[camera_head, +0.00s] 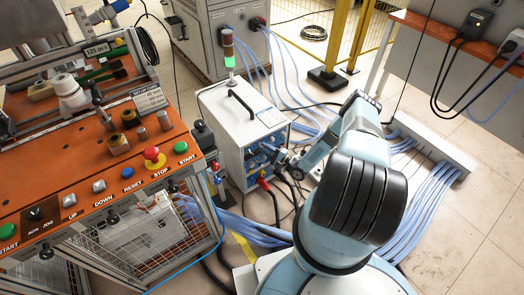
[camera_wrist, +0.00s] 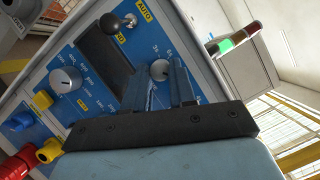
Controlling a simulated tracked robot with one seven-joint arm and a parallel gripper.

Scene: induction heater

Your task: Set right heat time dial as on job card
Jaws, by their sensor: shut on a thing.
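The heater (camera_head: 228,120) is a white box with a blue control panel (camera_head: 262,152) facing my arm. In the wrist view, a round light-grey dial (camera_wrist: 160,68) sits on the panel between my two fingertips. My gripper (camera_wrist: 158,78) is shut on this right dial, one finger on each side. Scale numbers show around the dial, but the fingers hide part of it. Another grey dial (camera_wrist: 66,79) with a number scale is to the left on the panel. In the head view my gripper (camera_head: 285,158) is at the panel. The job card (camera_head: 149,98) is on the orange bench; its print is too small to read surely.
A black knob (camera_wrist: 110,23) and a small toggle switch stand above the dials. Yellow and red connectors (camera_wrist: 18,165) are at lower left.

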